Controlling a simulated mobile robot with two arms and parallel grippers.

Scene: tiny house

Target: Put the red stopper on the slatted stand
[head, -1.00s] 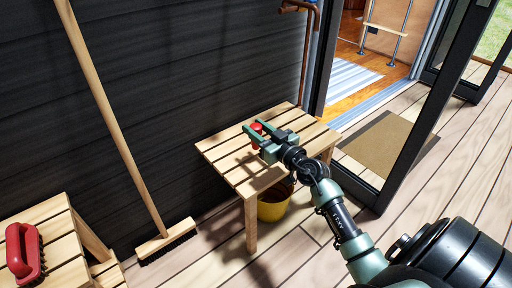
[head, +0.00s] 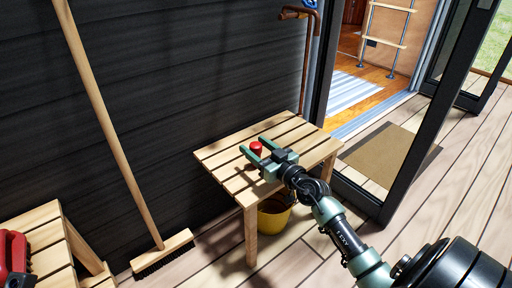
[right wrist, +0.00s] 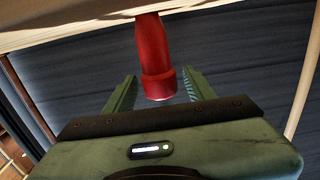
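The red stopper (head: 256,148) is upright on the slatted stand (head: 228,160), a small wooden table by the dark wall. My right gripper (head: 253,145) is low over the stand, with one finger on each side of the stopper. In the right wrist view the stopper (right wrist: 154,50) is between the two green fingers, with a gap on both sides. Its far end meets the pale wood of the stand (right wrist: 75,25) at the top of that picture. The right gripper is open. My left gripper is not in view.
A broom (head: 120,155) leans on the wall left of the stand. A yellow bucket (head: 273,218) is under the stand. A glass door frame (head: 405,160) stands close on the right.

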